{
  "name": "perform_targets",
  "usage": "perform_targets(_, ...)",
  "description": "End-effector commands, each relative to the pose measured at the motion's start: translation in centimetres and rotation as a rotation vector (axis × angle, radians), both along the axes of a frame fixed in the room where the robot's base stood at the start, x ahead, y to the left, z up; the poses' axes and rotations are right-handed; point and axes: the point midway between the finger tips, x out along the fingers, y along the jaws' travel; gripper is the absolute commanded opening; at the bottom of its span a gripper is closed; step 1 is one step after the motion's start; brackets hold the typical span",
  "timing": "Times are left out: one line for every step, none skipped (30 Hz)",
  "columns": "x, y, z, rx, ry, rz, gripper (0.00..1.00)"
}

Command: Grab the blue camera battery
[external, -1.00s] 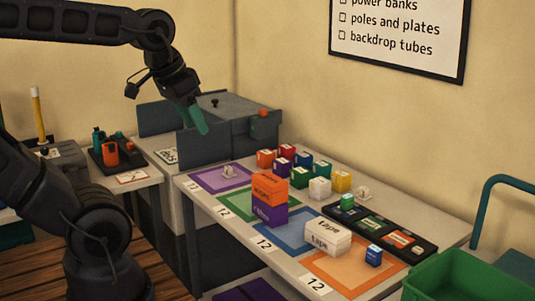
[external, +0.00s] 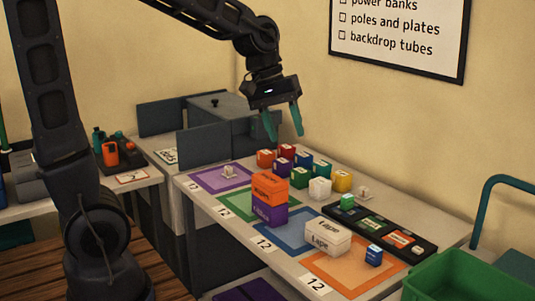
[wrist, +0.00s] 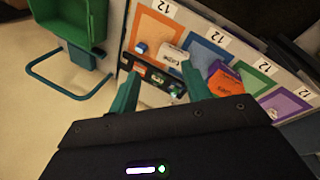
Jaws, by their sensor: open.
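A small blue block with a pale label (external: 374,255), which looks like the blue camera battery, stands upright on the orange mat (external: 345,284) at the table's near right. It also shows in the wrist view (wrist: 141,47), on the orange mat, beyond my fingertips. My gripper (external: 284,133) is open and empty, with teal fingers pointing down. It hangs above the back of the table, behind and left of the blue block and well apart from it. Both fingers show in the wrist view (wrist: 160,78).
Orange and purple boxes (external: 269,200) are stacked mid-table. Several coloured cubes (external: 299,177) cluster at the back. A green crate (external: 470,280) stands at right.

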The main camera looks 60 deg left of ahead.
Motion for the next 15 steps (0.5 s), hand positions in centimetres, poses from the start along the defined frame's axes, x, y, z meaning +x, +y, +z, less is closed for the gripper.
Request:
perform_targets(1.2,-0.4,-0.8,-0.017,0.025,0.031,0.48)
perform_targets(1.9,-0.7,-1.2,-0.027,0.037,0.051,0.48)
perform_targets(2.8,-1.0,-1.7,-0.04,0.052,0.081,0.48)
perform_targets(3.5,-1.2,-2.2,-0.05,0.065,0.101,0.48)
perform_targets(4.1,-1.5,-2.6,-0.059,0.076,0.124,0.48)
perform_targets(5.0,-1.8,-3.2,-0.072,0.093,0.152,0.48)
perform_targets(5.6,-2.0,-3.7,-0.08,0.106,0.173,0.48)
perform_targets(6.3,-2.3,-4.2,-0.088,0.119,0.195,0.48)
perform_targets(7.1,-2.6,-4.9,-0.1,0.135,0.224,0.48)
perform_targets(7.7,-2.9,-5.4,-0.108,0.148,0.245,0.48)
perform_targets(8.3,-3.1,-6.0,-0.115,0.161,0.266,0.48)
perform_targets(9.2,-3.4,-6.7,-0.126,0.177,0.297,0.48)
perform_targets(9.8,-3.7,-7.3,-0.132,0.19,0.32,0.48)
perform_targets(10.4,-3.9,-7.9,-0.139,0.203,0.341,0.48)
perform_targets(11.2,-4.2,-8.7,-0.148,0.221,0.373,0.48)
